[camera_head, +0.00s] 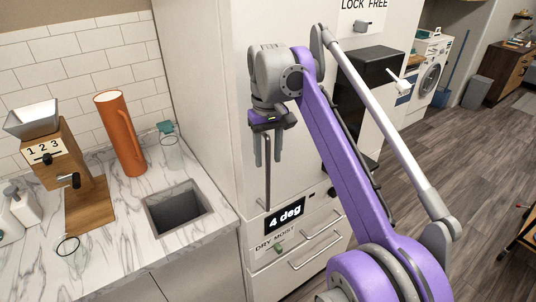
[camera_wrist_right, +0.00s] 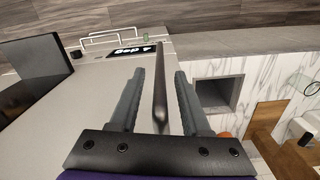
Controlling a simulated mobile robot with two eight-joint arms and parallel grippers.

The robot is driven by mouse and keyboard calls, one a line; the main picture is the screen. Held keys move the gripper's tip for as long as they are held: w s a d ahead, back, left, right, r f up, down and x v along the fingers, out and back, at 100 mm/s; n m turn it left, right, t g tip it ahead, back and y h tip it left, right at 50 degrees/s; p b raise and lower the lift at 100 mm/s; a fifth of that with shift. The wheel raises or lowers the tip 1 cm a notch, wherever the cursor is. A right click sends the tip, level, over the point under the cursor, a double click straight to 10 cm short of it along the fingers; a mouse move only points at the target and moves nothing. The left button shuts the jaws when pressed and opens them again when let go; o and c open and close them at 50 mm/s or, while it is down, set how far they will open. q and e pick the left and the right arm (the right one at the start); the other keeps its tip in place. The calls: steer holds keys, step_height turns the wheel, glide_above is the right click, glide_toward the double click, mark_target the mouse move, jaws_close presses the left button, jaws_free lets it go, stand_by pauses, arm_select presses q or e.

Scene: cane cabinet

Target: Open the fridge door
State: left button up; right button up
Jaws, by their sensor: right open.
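The fridge door (camera_head: 292,182) is a tall pale panel in the middle of the head view and looks closed. Its long dark vertical handle (camera_head: 267,190) stands out from the left part of the door. My right gripper (camera_head: 267,160) is open at the upper part of the handle, fingers pointing down in the picture. In the right wrist view the handle (camera_wrist_right: 161,100) runs between the two open fingers (camera_wrist_right: 159,78), with gaps showing on both sides. My purple right arm covers part of the door. My left gripper is not in view.
A "4 deg" display (camera_head: 285,216) and drawers with bar handles (camera_head: 315,251) are below the door. To the left is a marble counter (camera_head: 130,245) with a sink (camera_head: 176,208), orange cylinder (camera_head: 121,133) and grinder (camera_head: 62,165). Open wooden floor (camera_head: 425,210) lies right.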

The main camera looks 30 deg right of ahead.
steer(key=shift+c, duration=0.3)
jaws_close()
stand_by(1.1)
